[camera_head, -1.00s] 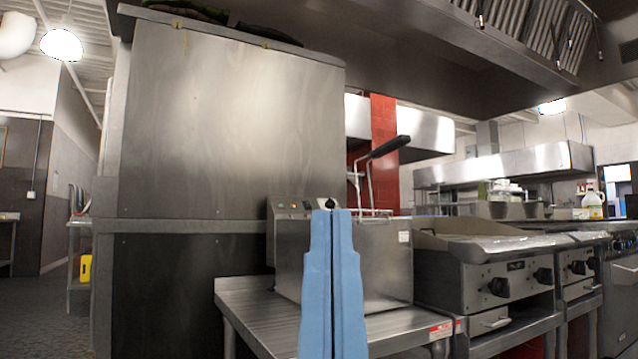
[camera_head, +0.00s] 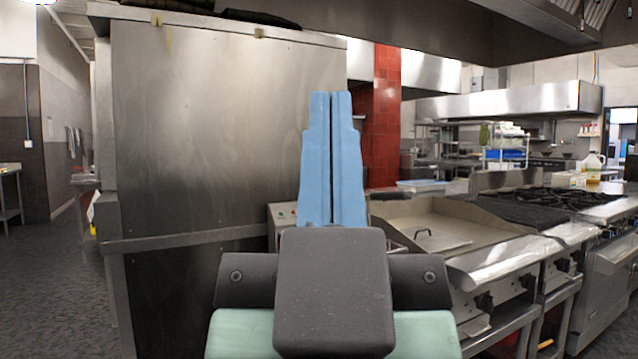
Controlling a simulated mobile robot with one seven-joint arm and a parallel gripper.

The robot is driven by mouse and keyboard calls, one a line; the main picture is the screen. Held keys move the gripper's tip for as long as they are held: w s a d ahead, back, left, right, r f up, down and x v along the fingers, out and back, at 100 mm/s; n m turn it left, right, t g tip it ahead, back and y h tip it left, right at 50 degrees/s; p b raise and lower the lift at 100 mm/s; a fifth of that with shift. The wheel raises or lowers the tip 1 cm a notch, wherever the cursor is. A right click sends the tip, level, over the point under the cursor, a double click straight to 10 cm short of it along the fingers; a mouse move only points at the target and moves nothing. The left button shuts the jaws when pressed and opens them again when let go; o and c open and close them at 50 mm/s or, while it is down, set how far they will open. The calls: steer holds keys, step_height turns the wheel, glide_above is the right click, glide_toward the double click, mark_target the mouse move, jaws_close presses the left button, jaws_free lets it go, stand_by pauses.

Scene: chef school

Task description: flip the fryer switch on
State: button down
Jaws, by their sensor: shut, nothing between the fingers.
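The fryer (camera_head: 283,216) is a metal box on a low stand, mostly hidden behind my gripper and wrist. Only the upper left part of its front panel shows clearly, with small marks on it. The switch cannot be made out in this view. A dark handle (camera_head: 390,195) shows just right of my gripper. My gripper (camera_head: 331,96) has blue fingers that point up and are pressed together, with nothing between them. Its fingertips appear above the fryer in the picture, in front of the tall steel cabinet. I cannot tell the depth between fingers and fryer.
A tall steel cabinet (camera_head: 200,130) stands behind and left of the fryer. A flat griddle (camera_head: 470,228) with knobs stands to the right, with a burner range (camera_head: 545,200) beyond. Open floor (camera_head: 50,275) lies at the left.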

step_height(320, 180, up, 26)
steer(key=p, duration=2.3)
steer(key=shift+r+p, duration=0.15)
steer(key=shift+p, duration=0.2)
